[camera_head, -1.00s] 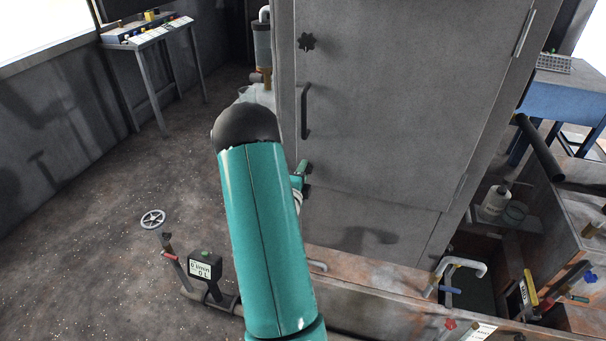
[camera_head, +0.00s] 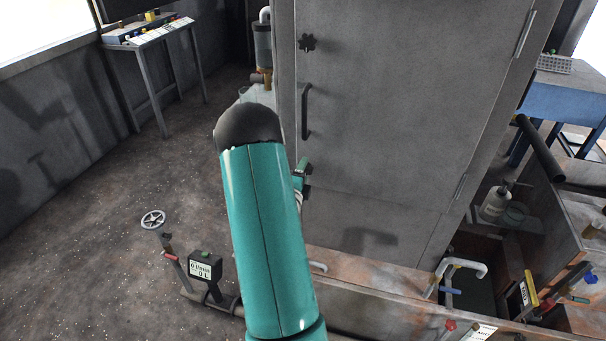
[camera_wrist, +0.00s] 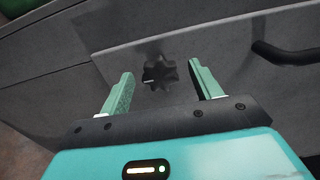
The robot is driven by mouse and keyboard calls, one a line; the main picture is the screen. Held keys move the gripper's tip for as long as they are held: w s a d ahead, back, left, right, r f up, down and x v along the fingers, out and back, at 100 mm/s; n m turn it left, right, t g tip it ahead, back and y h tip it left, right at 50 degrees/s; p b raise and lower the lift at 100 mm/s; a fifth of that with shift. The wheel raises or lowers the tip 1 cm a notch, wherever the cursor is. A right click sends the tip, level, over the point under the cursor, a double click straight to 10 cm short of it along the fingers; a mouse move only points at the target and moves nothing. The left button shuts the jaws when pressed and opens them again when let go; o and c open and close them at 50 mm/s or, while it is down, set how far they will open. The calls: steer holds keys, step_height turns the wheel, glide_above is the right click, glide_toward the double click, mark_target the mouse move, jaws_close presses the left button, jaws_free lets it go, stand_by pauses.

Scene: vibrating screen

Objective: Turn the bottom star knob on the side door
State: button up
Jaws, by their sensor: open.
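The side door (camera_head: 400,95) is a grey panel on the tall cabinet. A dark star knob (camera_wrist: 161,75) with a white mark shows in the wrist view, ahead of my gripper and between the lines of its two fingers. My gripper (camera_wrist: 160,82) is open, with one green finger to each side of the knob; I cannot tell whether either touches it. In the head view my gripper (camera_head: 302,172) is at the door's lower left edge, mostly behind my arm, and the bottom knob is hidden there. The top star knob (camera_head: 307,43) is in plain view.
A dark bar handle (camera_head: 306,111) is on the door above my gripper; a handle (camera_wrist: 285,52) also shows at the right in the wrist view. A handwheel (camera_head: 153,219) and a flow meter (camera_head: 205,267) stand at the lower left. The floor at left is mostly clear.

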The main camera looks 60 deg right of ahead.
steer(key=shift+a, duration=0.15)
steer(key=s+a, duration=0.2)
steer(key=a, duration=1.1)
steer(key=shift+a, duration=0.15)
